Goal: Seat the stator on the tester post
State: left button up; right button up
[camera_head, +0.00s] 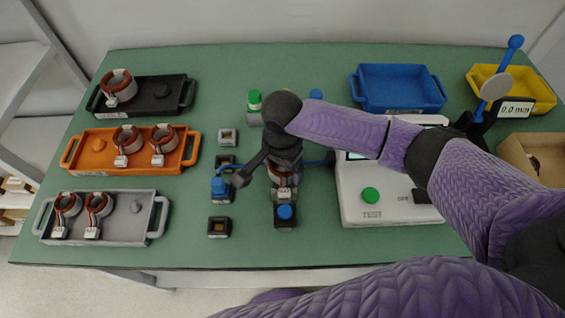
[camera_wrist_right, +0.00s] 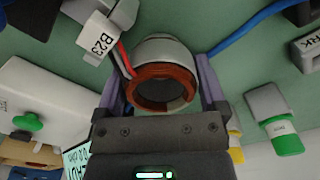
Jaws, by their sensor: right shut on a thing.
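My right gripper (camera_head: 284,172) is shut on a stator (camera_head: 283,179), a ring with a red-brown winding and a pale outer shell. In the right wrist view the stator (camera_wrist_right: 163,74) sits between the two purple-grey fingers of the gripper (camera_wrist_right: 162,88). Its red and white leads run to a white connector (camera_wrist_right: 100,32) tagged B23. The tester (camera_head: 384,190) is a white box with a green button, just right of the gripper in the head view. I cannot make out the tester post; the gripper and wrist cover that area. My left gripper is not in view.
A black tray (camera_head: 169,80), an orange tray (camera_head: 97,160) and a grey tray (camera_head: 155,217) at left hold other stators. Blue (camera_head: 400,73) and yellow (camera_head: 540,88) trays stand at the back right. Blue cables lie near the gripper.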

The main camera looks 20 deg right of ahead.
jog(key=o, duration=1.3)
notch_tip(320, 180, up, 10)
jog(key=p, duration=0.4)
